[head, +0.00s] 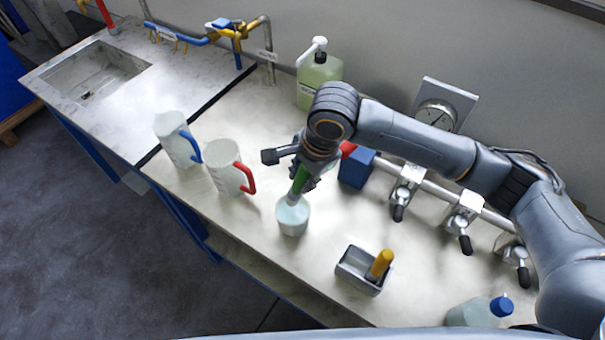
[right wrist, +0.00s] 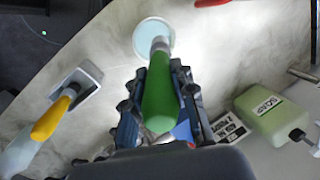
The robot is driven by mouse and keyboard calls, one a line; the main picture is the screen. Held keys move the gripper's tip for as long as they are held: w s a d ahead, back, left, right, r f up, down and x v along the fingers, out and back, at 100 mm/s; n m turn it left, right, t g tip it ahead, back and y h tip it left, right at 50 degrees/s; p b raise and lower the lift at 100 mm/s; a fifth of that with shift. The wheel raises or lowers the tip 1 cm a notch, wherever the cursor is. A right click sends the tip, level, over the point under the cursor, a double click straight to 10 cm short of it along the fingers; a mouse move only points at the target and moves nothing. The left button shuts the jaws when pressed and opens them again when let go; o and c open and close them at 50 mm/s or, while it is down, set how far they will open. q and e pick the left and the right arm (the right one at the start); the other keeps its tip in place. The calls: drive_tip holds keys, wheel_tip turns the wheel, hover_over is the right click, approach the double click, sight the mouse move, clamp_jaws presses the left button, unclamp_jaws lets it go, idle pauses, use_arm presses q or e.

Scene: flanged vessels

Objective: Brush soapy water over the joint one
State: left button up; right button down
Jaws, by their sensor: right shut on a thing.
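My right gripper (head: 310,168) is shut on the green handle (head: 299,182) of a brush, held above the bench. The handle also shows between the fingers in the right wrist view (right wrist: 158,95). The brush points down into a small cup of pale bluish liquid (head: 292,220); its bristle end is hidden in or at the cup. The cup's round rim shows in the right wrist view (right wrist: 172,40). A pipe with several clamp-like fittings (head: 463,214) with black handles runs along the back right; I cannot tell which is joint one. My left gripper is not in view.
Two white jugs with blue (head: 175,138) and red (head: 227,172) handles stand left of the cup. A grey holder (head: 350,272) with a yellow-handled tool stands in front. A soap bottle (head: 318,82), gauge (head: 437,115) and blue block (head: 356,168) are behind. A blue-capped bottle (head: 472,313) stands front right.

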drive_tip(key=shift+r, duration=0.1)
idle(0.4)
drive_tip(key=p+v, duration=0.2)
drive_tip(key=p, duration=0.1)
drive_tip(key=shift+w+a+r, duration=0.15)
drive_tip(key=shift+a, duration=0.05)
drive_tip(key=shift+r, duration=0.8)
